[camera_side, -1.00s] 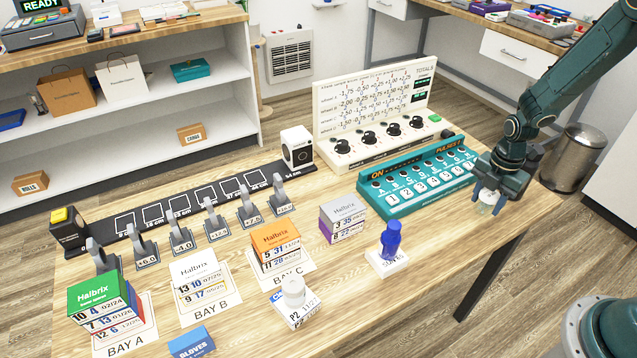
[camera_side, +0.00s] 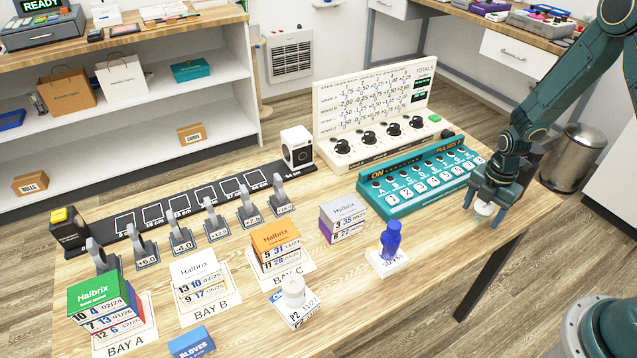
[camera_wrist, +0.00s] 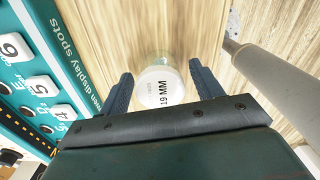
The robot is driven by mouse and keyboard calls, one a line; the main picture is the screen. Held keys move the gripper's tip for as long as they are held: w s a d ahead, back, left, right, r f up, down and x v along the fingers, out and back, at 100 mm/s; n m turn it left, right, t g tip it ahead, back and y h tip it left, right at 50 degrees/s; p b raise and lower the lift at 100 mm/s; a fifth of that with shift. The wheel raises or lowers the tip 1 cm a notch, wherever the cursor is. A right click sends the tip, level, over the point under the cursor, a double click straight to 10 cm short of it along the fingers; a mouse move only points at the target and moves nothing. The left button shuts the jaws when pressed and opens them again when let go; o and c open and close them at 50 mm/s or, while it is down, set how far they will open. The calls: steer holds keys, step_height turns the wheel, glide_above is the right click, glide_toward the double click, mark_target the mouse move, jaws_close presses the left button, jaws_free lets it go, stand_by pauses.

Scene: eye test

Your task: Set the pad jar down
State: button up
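The pad jar (camera_side: 484,209) is a small clear jar with a white lid. It is upright over the wooden table's right part, close to the front right edge, and seems to stand on the wood. In the wrist view its lid (camera_wrist: 160,88) reads "19 MM". My gripper (camera_side: 485,205) is around the jar from above. In the wrist view my gripper (camera_wrist: 160,84) has one finger on each side of the lid, with a narrow gap on both sides, so it looks open. The jar's base is hard to make out.
A teal button panel (camera_side: 400,205) stands just left of my gripper. A blue figure (camera_side: 391,240) on a white base and stacked boxes (camera_side: 343,218) are further left. Bare wood (camera_side: 440,265) lies in front of the panel. A metal bin (camera_side: 572,160) stands on the floor beyond the table.

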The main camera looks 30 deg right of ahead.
steer(key=shift+r, duration=0.15)
step_height(320, 180, up, 12)
stand_by(1.1)
stand_by(0.5)
step_height(320, 180, up, 8)
steer(key=m+t, duration=0.1)
steer(key=m, duration=0.3)
glide_above(485, 205)
steer(key=s+a, duration=0.1)
steer(key=a, duration=0.3)
steer(key=s+a+r+m+t, duration=0.2)
steer(key=s+a+r+m, duration=0.25)
steer(key=r, duration=0.35)
steer(key=s+a+r+m+t, duration=0.1)
steer(key=s+a+r+m, duration=0.2)
steer(key=s+m, duration=0.2)
steer(key=s+a+r+m+t, duration=0.1)
steer(key=s+a+r+m, duration=0.1)
steer(key=s+m, duration=0.4)
steer(key=shift+s+a+r+t, duration=0.3)
steer(key=shift+s+a+r, duration=0.15)
steer(key=shift+s, duration=0.4)
